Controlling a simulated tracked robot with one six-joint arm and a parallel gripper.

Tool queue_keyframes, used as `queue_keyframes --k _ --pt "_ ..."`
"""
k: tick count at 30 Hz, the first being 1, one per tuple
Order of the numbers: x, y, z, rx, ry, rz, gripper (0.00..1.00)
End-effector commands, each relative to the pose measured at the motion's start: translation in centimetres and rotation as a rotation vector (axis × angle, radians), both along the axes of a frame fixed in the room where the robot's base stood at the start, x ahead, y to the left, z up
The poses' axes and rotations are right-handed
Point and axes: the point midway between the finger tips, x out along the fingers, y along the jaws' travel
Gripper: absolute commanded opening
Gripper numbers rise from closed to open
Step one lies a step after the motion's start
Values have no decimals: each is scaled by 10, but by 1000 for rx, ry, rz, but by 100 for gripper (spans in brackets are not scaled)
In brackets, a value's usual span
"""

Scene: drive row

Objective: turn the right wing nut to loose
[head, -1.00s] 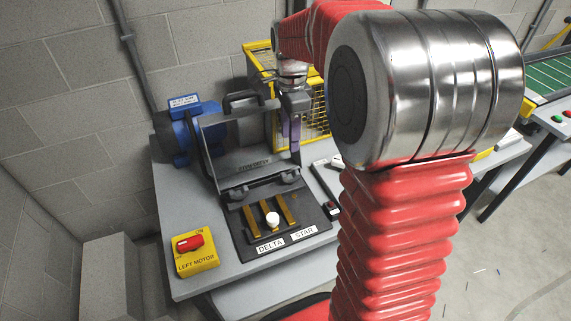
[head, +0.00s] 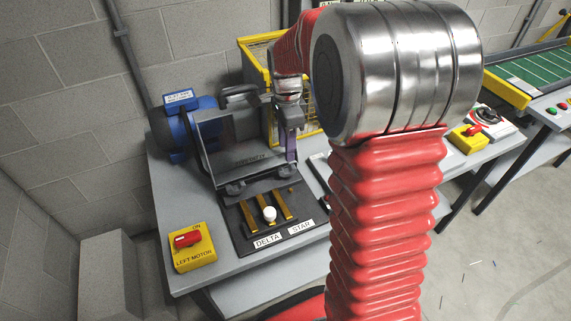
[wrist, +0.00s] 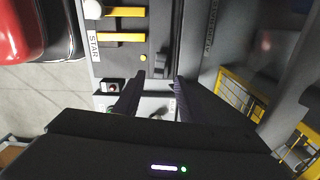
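The black terminal box (head: 243,226) lies on the bench, with DELTA and STAR labels, brass bars and a white knob (head: 269,213). Its grey cover (head: 240,157) stands raised behind it. My gripper (wrist: 158,80) points down over the box's right rear part, fingers apart and empty. A small dark raised part (wrist: 160,66), probably the right wing nut, shows just beyond and between the fingertips in the wrist view; contact with it cannot be told. In the head view my gripper (head: 290,152) partly hides that corner.
A yellow LEFT MOTOR switch (head: 191,247) stands at the bench's front left. A blue motor (head: 183,127) is behind the cover. A yellow wire cage (head: 262,66) stands behind my gripper. Another yellow switch (head: 468,138) is at the right. My arm hides the bench's middle.

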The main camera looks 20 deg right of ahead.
Motion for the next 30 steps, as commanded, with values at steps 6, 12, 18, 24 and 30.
queue_keyframes --k 6,12,18,24,30 --pt "-1 0 -35 0 4 0 38" --pt "-1 0 -64 0 3 0 38" --pt "0 0 -79 0 1 0 38" --pt "0 0 -81 0 0 0 38" --pt "0 0 -80 0 0 0 31"
